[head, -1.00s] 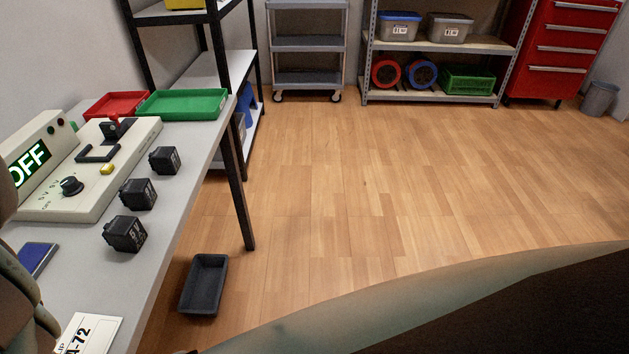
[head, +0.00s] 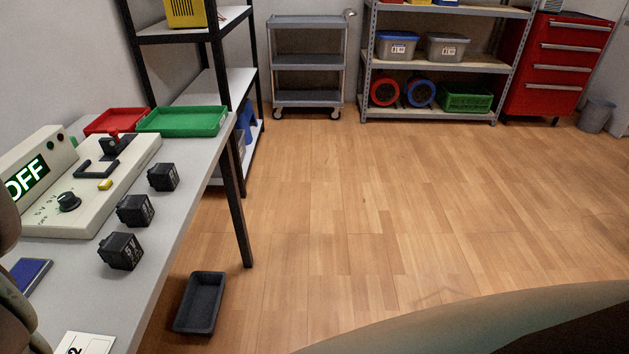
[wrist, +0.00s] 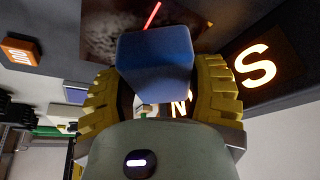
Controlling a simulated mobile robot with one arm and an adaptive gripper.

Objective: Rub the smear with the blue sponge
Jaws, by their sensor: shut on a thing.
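In the wrist view, the blue sponge (wrist: 155,62) is a block held between the yellow ridged fingers of my gripper (wrist: 160,85). My gripper is shut on it, one finger on each side. Behind the sponge is a dark surface with a mottled brown patch (wrist: 103,38), which looks like the smear. The sponge covers part of this area, and I cannot tell whether it touches the surface. Neither my gripper nor the sponge shows in the head view.
In the head view, a bench (head: 190,215) on the left bears an OFF-display device (head: 40,225), black blocks (head: 135,210), a red tray (head: 118,120) and a green tray (head: 182,121). A black bin (head: 200,302) lies on the floor. The middle floor is clear.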

